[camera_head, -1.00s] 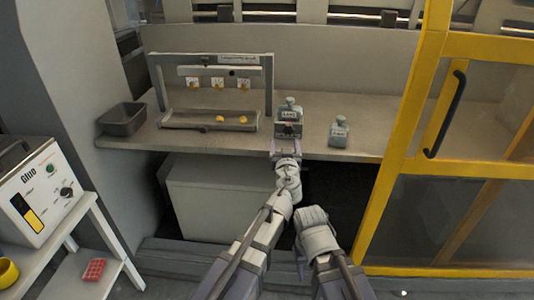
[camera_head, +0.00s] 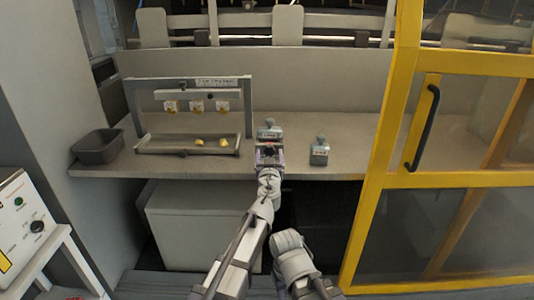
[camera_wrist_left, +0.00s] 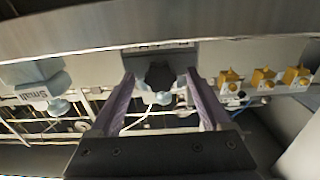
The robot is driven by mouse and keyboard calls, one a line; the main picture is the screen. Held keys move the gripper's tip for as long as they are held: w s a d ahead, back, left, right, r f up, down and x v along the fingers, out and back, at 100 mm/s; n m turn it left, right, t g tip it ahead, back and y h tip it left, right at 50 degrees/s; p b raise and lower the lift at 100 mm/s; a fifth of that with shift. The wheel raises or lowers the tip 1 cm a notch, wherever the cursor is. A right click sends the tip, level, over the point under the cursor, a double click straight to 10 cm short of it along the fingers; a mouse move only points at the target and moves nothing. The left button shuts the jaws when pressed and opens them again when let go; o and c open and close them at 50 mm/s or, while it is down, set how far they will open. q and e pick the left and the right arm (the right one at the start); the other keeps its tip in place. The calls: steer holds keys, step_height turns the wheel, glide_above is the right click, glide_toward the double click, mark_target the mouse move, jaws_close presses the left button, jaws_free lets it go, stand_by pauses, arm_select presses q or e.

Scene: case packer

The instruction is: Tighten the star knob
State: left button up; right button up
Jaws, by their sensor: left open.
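A dark star-shaped knob (camera_wrist_left: 160,76) shows in the left wrist view, on a pale blue-grey part. The knob sits between the two fingers of my left gripper (camera_wrist_left: 160,100), with a gap visible on each side. In the head view my left gripper (camera_head: 269,158) is open at the bench's front edge, in front of a grey-blue labelled block (camera_head: 269,134). The knob is hard to make out there. A similar block (camera_head: 319,152) stands to the right and reads "Small" in the left wrist view (camera_wrist_left: 38,82). My right arm shows, but its fingers are hidden.
A grey rack (camera_head: 249,105) with several yellow-tipped parts stands at the left of the bench (camera_head: 345,160). Its tray (camera_head: 165,148) holds yellow pieces. A dark bin (camera_head: 98,147) sits at the left end. A yellow-framed door (camera_head: 372,200) bounds the right side.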

arm_select(q)
steer(key=shift+w, duration=0.5)
jaws_close()
stand_by(0.3)
